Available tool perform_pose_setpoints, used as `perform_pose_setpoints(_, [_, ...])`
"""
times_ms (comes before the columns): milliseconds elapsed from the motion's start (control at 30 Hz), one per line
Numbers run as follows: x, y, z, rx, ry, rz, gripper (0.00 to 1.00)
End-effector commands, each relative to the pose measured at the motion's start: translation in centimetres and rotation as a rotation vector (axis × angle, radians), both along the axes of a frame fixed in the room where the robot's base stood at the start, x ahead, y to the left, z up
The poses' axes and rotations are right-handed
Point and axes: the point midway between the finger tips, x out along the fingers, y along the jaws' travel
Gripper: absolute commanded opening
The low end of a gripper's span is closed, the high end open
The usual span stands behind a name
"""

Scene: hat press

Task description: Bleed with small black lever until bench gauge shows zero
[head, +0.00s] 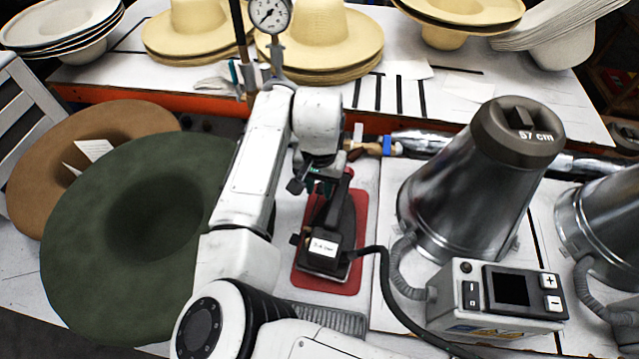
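The bench gauge (269,13) is a round white dial on a post at the top of the head view. Its needle shows, but the markings are too small to read exactly. My gripper (318,197) points down over the black iron (328,240). My arm hides much of it, and I cannot tell whether its fingers are open or whether it touches the iron. I cannot clearly pick out the small black lever. Brass pipe fittings (362,149) with a white tab and a blue handle (386,145) sit to the right of my gripper.
The iron rests on a red mat (302,271). A metal hat form (478,185) marked 57 cm and a control box (497,300) stand at right, with hoses nearby. A green felt hat (90,245) lies left; straw hats (322,35) are stacked behind.

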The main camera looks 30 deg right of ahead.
Motion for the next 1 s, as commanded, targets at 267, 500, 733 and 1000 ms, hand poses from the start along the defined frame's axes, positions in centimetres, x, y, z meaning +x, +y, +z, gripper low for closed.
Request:
perform_pose_setpoints(267, [0.0, 0.0, 0.0, 0.000, 0.000, 0.000, 0.05])
perform_pose_setpoints(500, [0.0, 0.0, 0.1, -0.001, -0.001, 0.000, 0.00])
perform_pose_setpoints(733, [0.0, 0.0, 0.1, -0.003, -0.003, 0.001, 0.00])
perform_pose_setpoints(1000, [-0.1, 0.0, 1.4, -0.114, -0.112, 0.004, 0.00])
